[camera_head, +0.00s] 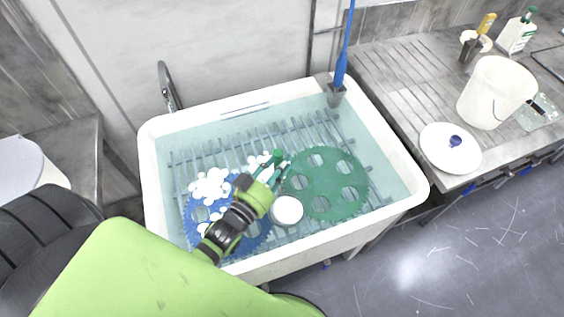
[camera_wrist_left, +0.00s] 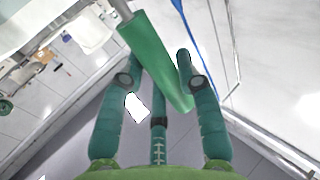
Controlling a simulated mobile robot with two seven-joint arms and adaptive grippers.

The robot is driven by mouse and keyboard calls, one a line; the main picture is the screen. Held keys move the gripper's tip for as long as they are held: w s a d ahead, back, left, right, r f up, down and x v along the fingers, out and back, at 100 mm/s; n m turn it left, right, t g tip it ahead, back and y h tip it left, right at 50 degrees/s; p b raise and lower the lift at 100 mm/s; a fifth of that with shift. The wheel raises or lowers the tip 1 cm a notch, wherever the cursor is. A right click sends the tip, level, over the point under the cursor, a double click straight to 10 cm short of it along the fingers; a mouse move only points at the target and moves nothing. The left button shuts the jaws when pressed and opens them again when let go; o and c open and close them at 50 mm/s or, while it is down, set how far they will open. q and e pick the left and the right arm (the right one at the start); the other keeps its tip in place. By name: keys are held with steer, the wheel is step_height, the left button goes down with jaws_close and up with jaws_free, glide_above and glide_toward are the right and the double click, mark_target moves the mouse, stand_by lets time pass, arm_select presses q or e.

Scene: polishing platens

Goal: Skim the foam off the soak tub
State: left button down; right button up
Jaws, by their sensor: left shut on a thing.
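The white soak tub (camera_head: 398,187) holds clear bluish water over a grey rack. White foam clumps (camera_head: 212,186) float at the left, over a blue toothed disc (camera_head: 256,240), with a few near my gripper. A green toothed disc (camera_head: 328,202) with holes lies to the right. My left gripper (camera_head: 272,170) is over the middle of the tub, shut on a green handle (camera_head: 279,157). In the left wrist view the handle (camera_wrist_left: 155,62) slants between the fingers and continues into a metal shaft. A round white piece (camera_head: 287,210) shows beside the gripper; I cannot tell whether it joins the handle.
A blue-handled brush (camera_head: 341,68) stands at the tub's back right corner. On the right bench are a white bucket (camera_head: 494,92), a white lid (camera_head: 449,150) with a blue knob and a pump bottle (camera_head: 516,34). A pale container (camera_head: 28,165) stands at the left.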

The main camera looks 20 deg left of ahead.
arm_select(q)
steer(key=w+a+b, duration=0.2)
steer(key=w+a, duration=0.8)
steer(key=shift+a+b, duration=0.3)
stand_by(0.4)
steer(key=s+a+p, duration=0.3)
steer(key=s+a, duration=0.9)
steer(key=shift+s+a, duration=0.35)
stand_by(0.8)
